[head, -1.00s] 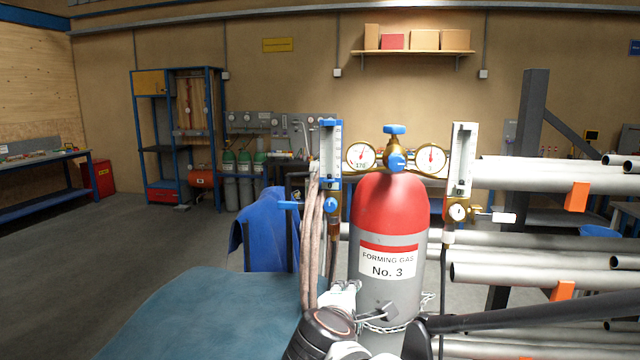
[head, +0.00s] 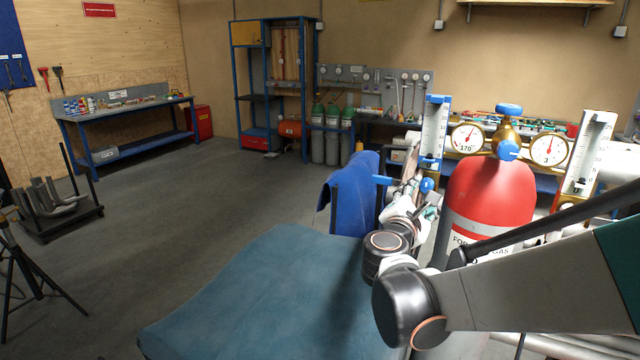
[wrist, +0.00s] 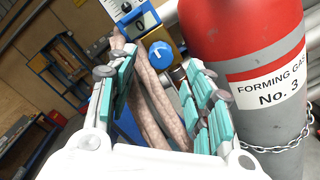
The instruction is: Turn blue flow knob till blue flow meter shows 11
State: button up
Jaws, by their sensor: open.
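The blue flow meter (head: 434,130) is an upright blue-framed tube left of the red-topped cylinder (head: 490,188). Its lower display reads 0 in the wrist view (wrist: 141,22). The round blue flow knob (head: 427,185) is at the meter's foot; it also shows in the wrist view (wrist: 160,52), with a pale mark on its face. My gripper (wrist: 152,78) is open, its teal-padded fingers spread. The knob appears between and beyond the fingertips, apart from them. Brown hoses (wrist: 155,95) also run through the gap. In the head view, my arm partly hides the cylinder.
Two round gauges (head: 467,138) and a blue-topped brass regulator (head: 508,125) stand above the cylinder. A white flow meter (head: 588,155) is on the right. A blue cloth (head: 350,195) hangs left of the knob. A chain (wrist: 280,145) crosses the cylinder. Open floor lies left.

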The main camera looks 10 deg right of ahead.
aim_at(425, 188)
jog(key=shift+x, duration=2.7)
jog(key=shift+c, duration=0.6)
jog(key=c, duration=0.9)
